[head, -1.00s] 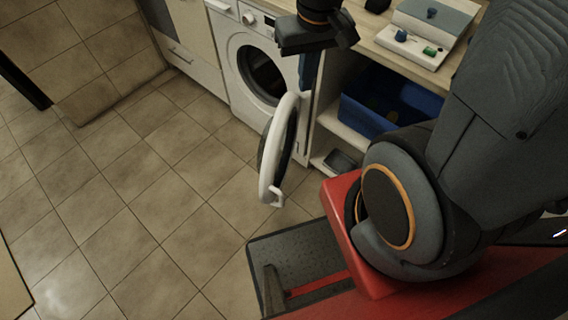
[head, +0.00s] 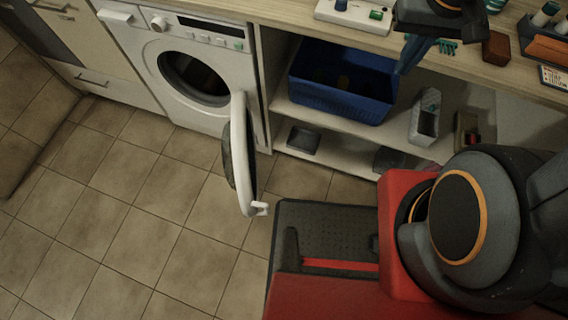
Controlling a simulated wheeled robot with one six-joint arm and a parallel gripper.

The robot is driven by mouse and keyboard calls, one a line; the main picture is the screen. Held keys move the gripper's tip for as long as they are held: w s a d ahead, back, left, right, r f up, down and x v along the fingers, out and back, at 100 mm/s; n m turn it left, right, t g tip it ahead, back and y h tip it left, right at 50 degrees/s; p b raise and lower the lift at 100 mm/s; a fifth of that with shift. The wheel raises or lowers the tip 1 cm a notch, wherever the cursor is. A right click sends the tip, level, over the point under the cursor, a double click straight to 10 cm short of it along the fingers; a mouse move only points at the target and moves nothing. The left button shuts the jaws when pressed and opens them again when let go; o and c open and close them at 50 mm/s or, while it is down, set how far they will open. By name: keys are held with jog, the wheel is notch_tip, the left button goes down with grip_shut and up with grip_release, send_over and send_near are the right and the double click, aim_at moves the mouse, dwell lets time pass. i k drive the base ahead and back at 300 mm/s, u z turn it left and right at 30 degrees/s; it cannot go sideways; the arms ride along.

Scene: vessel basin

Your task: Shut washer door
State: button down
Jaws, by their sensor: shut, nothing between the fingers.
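The white washer (head: 215,50) stands under the counter in the head view, with its dark round drum opening (head: 195,78) exposed. Its round door (head: 240,150) is swung wide open, sticking out from the front and seen nearly edge-on. A white handle or latch piece (head: 260,208) shows at the door's near end. My gripper (head: 404,66) is at the upper right, over the counter edge and shelf area, well to the right of the door and apart from it. Its blue fingers are shut and empty.
Right of the washer, open shelves hold a blue bin (head: 342,82), a grey holder (head: 425,115) and small dark items. The wooden counter (head: 290,15) carries a white device (head: 355,14) and small items. Tiled floor (head: 140,190) left of the door is clear.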

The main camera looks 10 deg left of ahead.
aim_at(244, 150)
jog(key=z, duration=0.35)
jog(key=k, duration=1.1)
jog(key=u, duration=2.15)
